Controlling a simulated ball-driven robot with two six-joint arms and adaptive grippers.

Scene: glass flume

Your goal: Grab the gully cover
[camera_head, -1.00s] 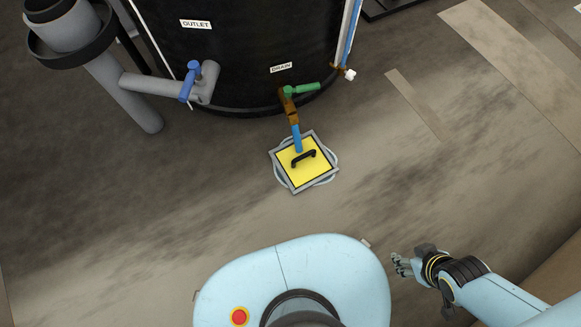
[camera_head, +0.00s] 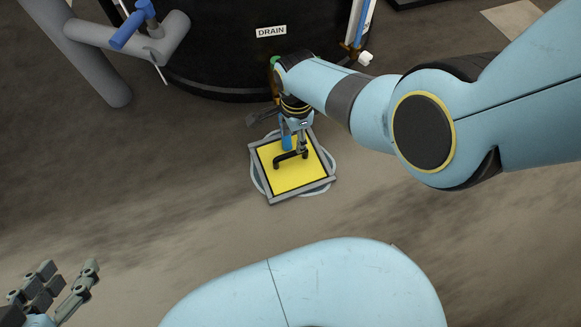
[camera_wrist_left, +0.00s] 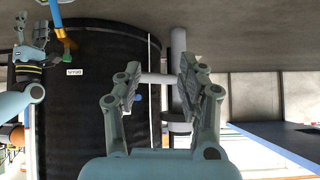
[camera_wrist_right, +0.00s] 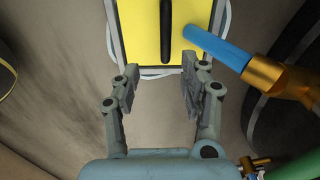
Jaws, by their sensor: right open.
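The gully cover (camera_head: 296,177) is a yellow square plate with a black handle (camera_head: 289,159), inside a grey frame on the floor. My right gripper (camera_head: 294,138) reaches down above its far edge in the head view and hides part of it. In the right wrist view the cover (camera_wrist_right: 140,30) and its handle (camera_wrist_right: 166,32) lie beyond the open, empty fingers (camera_wrist_right: 158,92). I cannot tell the exact gap to the handle. My left gripper (camera_head: 62,288) is at the lower left, its fingers apart and empty, also in the left wrist view (camera_wrist_left: 160,90).
A blue pipe end (camera_wrist_right: 218,47) with a brass fitting (camera_wrist_right: 275,78) reaches over the cover's edge beside my right fingers. The black tank (camera_head: 235,60) labelled DRAIN stands behind. A grey pipe with a blue valve handle (camera_head: 133,24) is at upper left. Floor left of the cover is clear.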

